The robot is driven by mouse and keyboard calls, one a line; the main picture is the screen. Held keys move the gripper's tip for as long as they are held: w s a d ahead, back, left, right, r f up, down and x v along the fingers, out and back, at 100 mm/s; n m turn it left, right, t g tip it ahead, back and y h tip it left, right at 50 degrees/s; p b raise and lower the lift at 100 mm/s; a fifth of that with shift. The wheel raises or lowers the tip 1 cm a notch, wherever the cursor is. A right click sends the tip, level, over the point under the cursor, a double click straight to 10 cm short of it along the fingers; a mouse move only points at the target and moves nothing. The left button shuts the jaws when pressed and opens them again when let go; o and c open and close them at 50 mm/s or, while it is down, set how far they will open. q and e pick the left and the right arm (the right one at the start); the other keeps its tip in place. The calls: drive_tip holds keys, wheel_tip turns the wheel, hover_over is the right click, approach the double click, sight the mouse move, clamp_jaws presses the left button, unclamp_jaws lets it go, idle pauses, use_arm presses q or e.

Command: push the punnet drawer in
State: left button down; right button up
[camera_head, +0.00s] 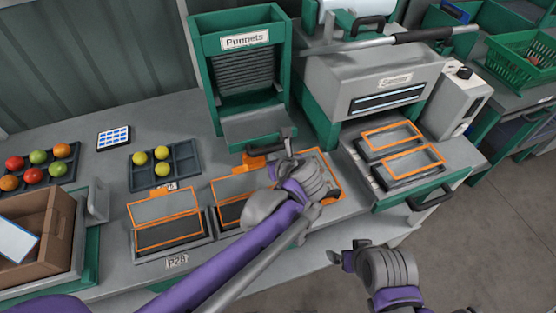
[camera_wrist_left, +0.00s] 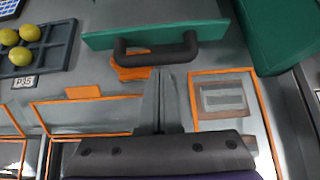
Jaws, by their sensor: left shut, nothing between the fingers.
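The green dispenser (camera_head: 243,50) labelled "Punnets" stands at the back of the bench. Its punnet drawer (camera_head: 252,122) sticks out at the bottom, with a grey floor and a green front. In the left wrist view the drawer front (camera_wrist_left: 205,31) carries a dark bar handle (camera_wrist_left: 156,50). My left gripper (camera_head: 288,138) is shut and empty, at the right part of the drawer front in the head view. In the wrist view its fingertips (camera_wrist_left: 162,75) point at the handle from just below; contact cannot be told. My right gripper (camera_head: 345,256) is low right, its jaw opening unclear.
Orange-rimmed trays (camera_head: 165,222) lie below the drawer, beside a dark tray (camera_head: 185,170) with yellow tomatoes. A grey sealing machine (camera_head: 365,80) stands to the right, its tray drawer (camera_head: 400,178) pulled out. A cardboard box (camera_head: 60,230) stands at the left.

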sight(259, 125)
use_arm(q)
drive_tip(key=shift+w+f, duration=0.1)
drive_tip(key=w+a, duration=0.1)
drive_tip(key=w, duration=0.2)
drive_tip(key=w+a, duration=0.1)
drive_tip(key=w, duration=0.3)
drive_tip(key=w+a, duration=0.1)
drive_tip(key=w, duration=0.3)
drive_tip(key=shift+a, duration=0.35)
drive_tip(key=shift+w+a, duration=0.1)
drive_tip(key=shift+w, duration=0.2)
drive_tip(key=shift+r, duration=0.2)
